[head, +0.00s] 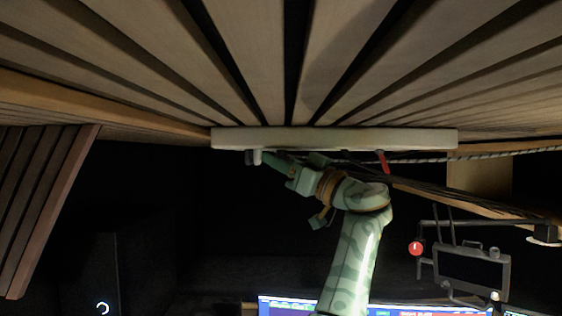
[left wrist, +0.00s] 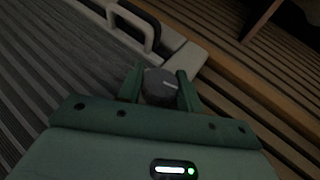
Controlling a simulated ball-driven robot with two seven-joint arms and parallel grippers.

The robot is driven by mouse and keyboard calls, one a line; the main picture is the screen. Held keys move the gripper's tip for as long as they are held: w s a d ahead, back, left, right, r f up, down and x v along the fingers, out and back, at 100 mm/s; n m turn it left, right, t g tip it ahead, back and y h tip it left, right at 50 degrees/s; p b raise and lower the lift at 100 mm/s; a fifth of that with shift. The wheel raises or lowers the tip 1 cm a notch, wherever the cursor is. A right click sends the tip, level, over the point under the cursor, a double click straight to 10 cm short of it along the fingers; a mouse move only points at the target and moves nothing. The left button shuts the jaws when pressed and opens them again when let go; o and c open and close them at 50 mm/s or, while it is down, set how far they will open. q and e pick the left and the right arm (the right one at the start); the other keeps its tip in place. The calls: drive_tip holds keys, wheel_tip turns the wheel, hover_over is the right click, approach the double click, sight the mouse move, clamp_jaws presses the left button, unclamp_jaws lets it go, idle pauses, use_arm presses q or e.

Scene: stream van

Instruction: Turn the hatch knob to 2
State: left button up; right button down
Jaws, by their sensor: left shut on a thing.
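The hatch (head: 335,138) is a pale panel edge set in the slatted ceiling in the head view. A small dark grey hatch knob (head: 250,157) hangs under its left end. My green left gripper (head: 263,158) is at the knob. In the left wrist view its fingers (left wrist: 161,88) stand on either side of the knob, shut on it. I cannot see any numbers around the knob. My right gripper is not in view.
A red piece (head: 383,162) hangs below the hatch's right part. A rope (head: 500,151) runs along the right. Lower right are a framed dark monitor (head: 470,268) and a red round object (head: 416,248).

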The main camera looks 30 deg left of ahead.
use_arm(q)
drive_tip(key=shift+f, duration=0.1)
drive_tip(key=o, duration=1)
drive_tip(key=shift+d+f, duration=0.2)
drive_tip(key=shift+d, duration=0.15)
drive_tip(key=b+v, duration=0.4)
drive_tip(key=v, duration=1.1)
drive_tip(key=shift+d+b, duration=0.25)
drive_tip(key=shift+b, duration=0.1)
